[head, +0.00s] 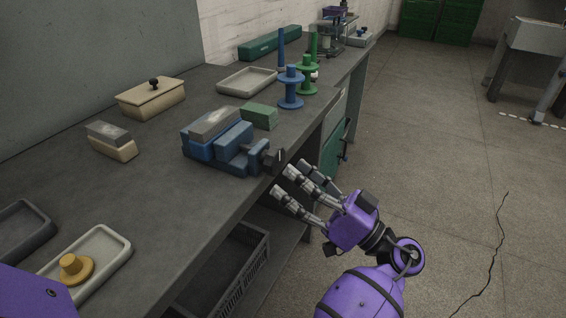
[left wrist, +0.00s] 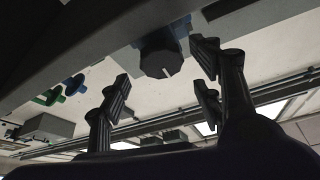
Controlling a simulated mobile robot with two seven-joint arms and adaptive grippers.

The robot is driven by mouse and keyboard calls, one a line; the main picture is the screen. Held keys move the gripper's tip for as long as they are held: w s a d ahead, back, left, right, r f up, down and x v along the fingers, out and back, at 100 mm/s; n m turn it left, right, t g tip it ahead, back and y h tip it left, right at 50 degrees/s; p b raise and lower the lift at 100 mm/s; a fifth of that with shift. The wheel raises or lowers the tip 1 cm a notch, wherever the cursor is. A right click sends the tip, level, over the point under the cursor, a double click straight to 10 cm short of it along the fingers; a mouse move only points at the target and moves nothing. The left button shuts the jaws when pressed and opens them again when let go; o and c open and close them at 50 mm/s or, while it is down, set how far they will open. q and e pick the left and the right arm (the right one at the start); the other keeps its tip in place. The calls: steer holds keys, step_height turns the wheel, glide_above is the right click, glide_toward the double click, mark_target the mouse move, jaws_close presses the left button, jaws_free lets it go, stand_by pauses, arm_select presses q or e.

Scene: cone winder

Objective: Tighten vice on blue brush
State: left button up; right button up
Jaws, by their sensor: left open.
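The blue vice (head: 235,140) sits near the bench's front edge in the head view, with a dark knob (head: 273,159) at its front end. The blue brush (head: 198,148), with grey bristles on top, lies at the vice's far-left side; whether the jaws touch it I cannot tell. My left gripper (head: 290,178) is open and empty, just off the bench edge beside the knob. In the left wrist view the dark knob (left wrist: 161,52) with a pale mark shows ahead between the spread fingers of my left gripper (left wrist: 165,75), apart from them. My right gripper is not in view.
A green block (head: 259,116) stands behind the vice, with blue (head: 291,89) and green (head: 307,75) spools farther back. A beige brush (head: 112,142) and lidded box (head: 151,97) are to the left.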

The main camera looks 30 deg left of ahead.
mark_target(280, 163)
arm_select(q)
steer(key=shift+p+x, duration=0.3)
steer(key=shift+x, duration=1.6)
steer(key=c, duration=1.1)
